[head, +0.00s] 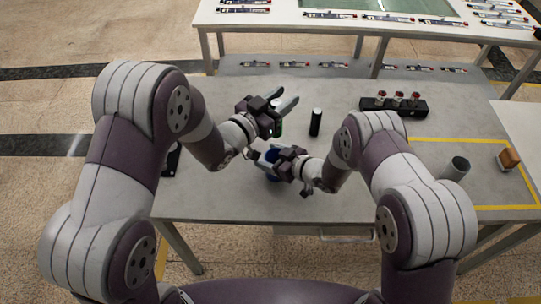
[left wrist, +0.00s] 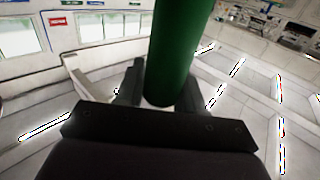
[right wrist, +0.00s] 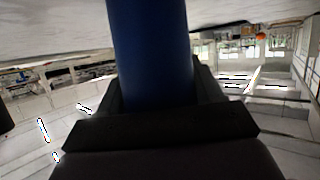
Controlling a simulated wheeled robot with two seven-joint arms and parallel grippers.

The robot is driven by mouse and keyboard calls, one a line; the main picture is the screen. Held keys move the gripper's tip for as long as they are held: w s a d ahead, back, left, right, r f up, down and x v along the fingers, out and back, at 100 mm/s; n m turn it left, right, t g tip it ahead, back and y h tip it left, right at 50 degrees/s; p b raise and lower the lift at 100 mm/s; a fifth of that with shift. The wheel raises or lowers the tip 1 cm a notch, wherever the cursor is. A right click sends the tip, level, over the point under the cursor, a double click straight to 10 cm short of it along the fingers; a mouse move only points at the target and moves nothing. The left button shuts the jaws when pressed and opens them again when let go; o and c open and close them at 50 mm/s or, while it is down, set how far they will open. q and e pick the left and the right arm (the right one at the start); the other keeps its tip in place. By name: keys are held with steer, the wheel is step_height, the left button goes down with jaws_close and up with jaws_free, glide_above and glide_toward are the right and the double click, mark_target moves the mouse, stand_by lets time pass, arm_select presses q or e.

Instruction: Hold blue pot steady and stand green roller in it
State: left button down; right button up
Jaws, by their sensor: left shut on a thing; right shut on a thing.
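The green roller (left wrist: 175,50) is between the fingers of my left gripper (left wrist: 160,95), which is shut on it. In the head view only small parts of the roller (head: 278,130) show at my left gripper (head: 284,106). The blue pot (right wrist: 150,50) is between the fingers of my right gripper (right wrist: 158,100), which is shut on it. In the head view the pot (head: 272,172) is mostly hidden by my right gripper (head: 268,161), over the front of the grey table. The roller is apart from the pot, farther back in the picture.
A dark cylinder (head: 316,122) stands just right of my grippers. A black rack (head: 418,110) with several red-topped items is at the back right. A grey cup (head: 455,168) and a brown block (head: 508,158) are at the right, by yellow tape. The table's front left is clear.

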arm_select(q)
step_height(320, 180, down, 10)
stand_by(1.1)
steer(key=c, duration=0.6)
jaws_free()
steer(key=v, duration=1.2)
arm_select(e)
steer(key=o, duration=1.1)
